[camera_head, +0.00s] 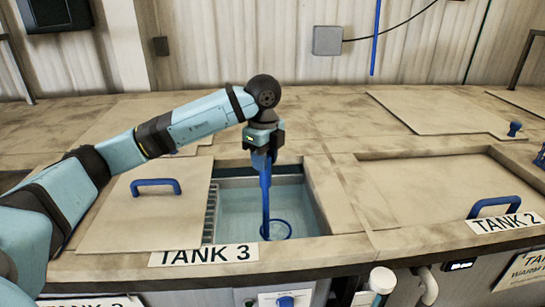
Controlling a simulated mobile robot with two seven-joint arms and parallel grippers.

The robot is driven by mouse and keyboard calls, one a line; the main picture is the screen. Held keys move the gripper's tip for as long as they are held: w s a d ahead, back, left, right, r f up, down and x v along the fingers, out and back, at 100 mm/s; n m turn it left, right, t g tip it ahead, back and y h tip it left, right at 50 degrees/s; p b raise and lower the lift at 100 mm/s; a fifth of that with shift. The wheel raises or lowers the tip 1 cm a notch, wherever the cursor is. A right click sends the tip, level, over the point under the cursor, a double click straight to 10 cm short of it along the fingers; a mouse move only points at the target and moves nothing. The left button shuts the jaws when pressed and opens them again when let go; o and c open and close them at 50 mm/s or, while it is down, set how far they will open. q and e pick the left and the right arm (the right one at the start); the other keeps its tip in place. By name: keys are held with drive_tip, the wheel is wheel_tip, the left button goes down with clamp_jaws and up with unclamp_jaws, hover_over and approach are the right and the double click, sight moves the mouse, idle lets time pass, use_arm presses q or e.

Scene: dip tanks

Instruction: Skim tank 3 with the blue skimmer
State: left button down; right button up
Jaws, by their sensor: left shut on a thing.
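My left gripper (262,147) is above the opening of tank 3 (304,193), shut on the upper part of the blue skimmer (265,195). The skimmer hangs upright with its blue ring at the bottom, inside the tank opening at the liquid (238,208). I cannot tell how deep the ring sits. The tank 3 lid (142,218), with a blue handle (155,186), lies to the left of the opening. The "TANK 3" label (205,254) is on the front edge. My right gripper is not in view.
The tank 2 lid (425,188) covers the opening to the right, with a blue handle (494,206). A blue rod (376,40) hangs at the back wall near a grey box (327,40). A white-capped pipe (382,280) stands below the front edge.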

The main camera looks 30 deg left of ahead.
use_arm(q)
drive_tip(key=s+a+b, duration=0.2)
drive_tip(key=s+a, duration=0.3)
drive_tip(key=s, duration=0.6)
drive_tip(key=shift+s+a+b, duration=0.3)
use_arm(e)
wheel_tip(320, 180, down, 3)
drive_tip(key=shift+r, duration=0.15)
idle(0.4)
use_arm(q)
wheel_tip(320, 180, up, 15)
drive_tip(key=p, duration=1.1)
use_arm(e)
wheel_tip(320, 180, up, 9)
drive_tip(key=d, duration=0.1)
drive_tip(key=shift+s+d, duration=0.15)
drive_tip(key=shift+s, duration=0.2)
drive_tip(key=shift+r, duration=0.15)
